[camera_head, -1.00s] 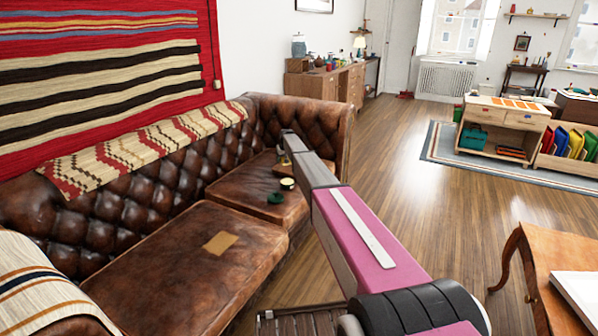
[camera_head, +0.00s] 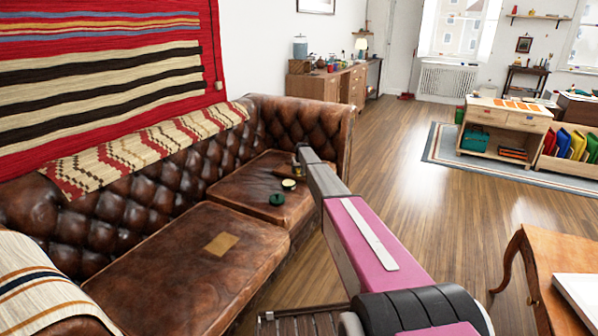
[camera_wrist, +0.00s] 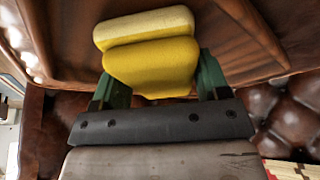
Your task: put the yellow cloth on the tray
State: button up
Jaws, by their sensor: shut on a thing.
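The yellow cloth (camera_wrist: 150,62) shows as a folded, thick pad in the wrist view, with a paler upper fold. My gripper (camera_wrist: 155,78) is shut on it, with a green finger at each side. Brown leather of the sofa lies behind the cloth in that view. I cannot make out a tray with certainty in either view.
The brown leather sofa (camera_head: 165,270) carries a flat tan square (camera_head: 221,244) on its near seat. A wooden table (camera_head: 550,255) stands at right. Open floor (camera_head: 430,215) lies between.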

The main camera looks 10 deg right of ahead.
jog(key=shift+f, duration=0.2)
jog(key=o, duration=0.8)
jog(key=shift+r, duration=0.1)
jog(key=v, duration=1.2)
jog(key=shift+s, duration=0.4)
jog(key=s+f+g, duration=0.1)
jog(key=s, duration=2.2)
jog(key=s+a+m+g, duration=0.1)
jog(key=s+g, duration=0.1)
jog(key=s, duration=2.2)
jog(key=s+a+f+g, duration=0.1)
jog(key=s, duration=2.2)
jog(key=shift+s+a+f+m+h, duration=0.2)
jog(key=shift+s+f+m+h, duration=0.1)
jog(key=shift+s+m, duration=0.1)
